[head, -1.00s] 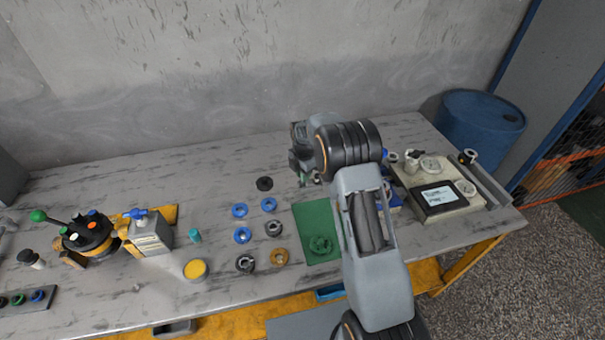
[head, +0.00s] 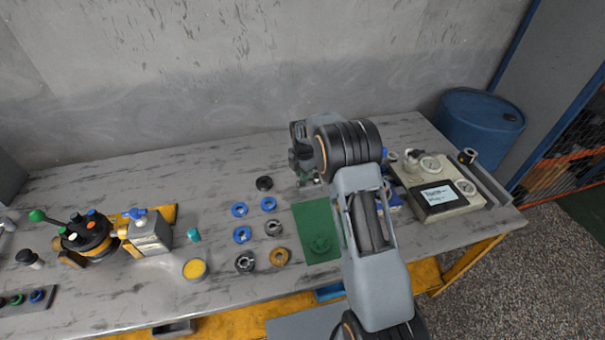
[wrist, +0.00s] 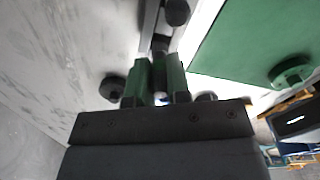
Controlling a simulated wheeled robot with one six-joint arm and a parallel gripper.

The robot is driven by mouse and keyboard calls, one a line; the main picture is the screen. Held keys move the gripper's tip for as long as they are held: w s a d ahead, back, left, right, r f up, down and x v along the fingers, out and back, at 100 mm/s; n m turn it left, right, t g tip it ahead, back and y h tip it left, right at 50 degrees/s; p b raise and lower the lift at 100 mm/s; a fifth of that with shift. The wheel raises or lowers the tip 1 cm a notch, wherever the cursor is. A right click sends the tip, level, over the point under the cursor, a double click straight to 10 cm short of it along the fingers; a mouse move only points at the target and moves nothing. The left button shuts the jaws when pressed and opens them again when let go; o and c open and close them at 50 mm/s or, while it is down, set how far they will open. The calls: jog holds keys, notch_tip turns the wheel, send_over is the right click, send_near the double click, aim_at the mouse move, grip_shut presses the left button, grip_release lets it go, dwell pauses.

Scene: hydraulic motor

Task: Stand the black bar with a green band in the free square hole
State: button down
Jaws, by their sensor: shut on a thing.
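My gripper (wrist: 159,66) shows in the wrist view with two green fingers shut on a dark piece (wrist: 160,46), which looks like the black bar. Its green band cannot be told apart from the green fingers. Just beyond the fingertips is a dark grey strip-like holder (wrist: 150,22) with a black round-topped piece (wrist: 177,12) at its right side. The free square hole cannot be made out.
A green mat (head: 312,215) bears a green round part (head: 320,246). Several blue, black and brown rings (head: 242,235) lie left of it. A black ring (head: 264,183) lies close left of my gripper. A gauge panel (head: 437,200) stands right; the back-left tabletop is clear.

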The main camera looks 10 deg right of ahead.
jog(key=shift+f+b, duration=1)
jog(key=shift+f, duration=0.4)
dwell(1.4)
jog(key=c, duration=0.6)
grip_release()
jog(key=shift+s+f, duration=0.15)
jog(key=shift+d+r+p, duration=0.15)
jog(key=shift+r+p, duration=0.5)
jog(key=shift+r, duration=0.5)
jog(key=shift+r+p, duration=1.45)
jog(key=shift+r, duration=1.15)
